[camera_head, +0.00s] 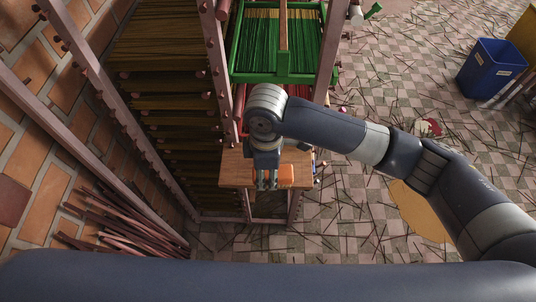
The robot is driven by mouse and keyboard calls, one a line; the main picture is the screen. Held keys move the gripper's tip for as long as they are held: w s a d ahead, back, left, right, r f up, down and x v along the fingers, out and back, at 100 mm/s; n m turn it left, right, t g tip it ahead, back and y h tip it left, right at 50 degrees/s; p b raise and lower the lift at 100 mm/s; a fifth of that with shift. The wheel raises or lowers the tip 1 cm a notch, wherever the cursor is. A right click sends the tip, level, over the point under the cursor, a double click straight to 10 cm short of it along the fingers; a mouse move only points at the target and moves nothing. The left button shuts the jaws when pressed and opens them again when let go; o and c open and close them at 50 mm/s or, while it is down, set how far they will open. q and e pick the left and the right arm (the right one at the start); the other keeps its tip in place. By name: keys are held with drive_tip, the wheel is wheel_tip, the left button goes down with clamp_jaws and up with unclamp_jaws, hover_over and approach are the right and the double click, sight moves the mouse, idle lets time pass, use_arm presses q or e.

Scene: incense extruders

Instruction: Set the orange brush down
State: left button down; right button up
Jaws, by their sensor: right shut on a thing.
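The orange brush (286,175) shows as a small orange block above or at a wooden board (237,169) at the lower middle. My right gripper (267,183) comes in from the right, points down and is shut on the brush. The gripper hides part of the brush. I cannot tell whether the brush touches the board. My left gripper is not in view.
A green tray (273,78) of incense sticks stands in the frame behind the board. A rack (165,75) with stacked sticks is on the left. A blue bin (490,68) is at the far right. Loose sticks litter the checkered floor.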

drive_tip(key=w, duration=0.4)
drive_tip(key=shift+w+f+p, duration=0.2)
drive_tip(key=shift+w+p, duration=0.15)
drive_tip(key=shift+w, duration=0.05)
drive_tip(key=shift+w+f+p, duration=0.15)
drive_tip(key=shift+w+p, duration=0.2)
drive_tip(key=shift+w, duration=0.45)
wheel_tip(320, 180, down, 2)
drive_tip(key=shift+f+p, duration=0.1)
drive_tip(key=shift+p, duration=0.8)
drive_tip(key=shift+f, duration=0.35)
drive_tip(key=o, duration=0.9)
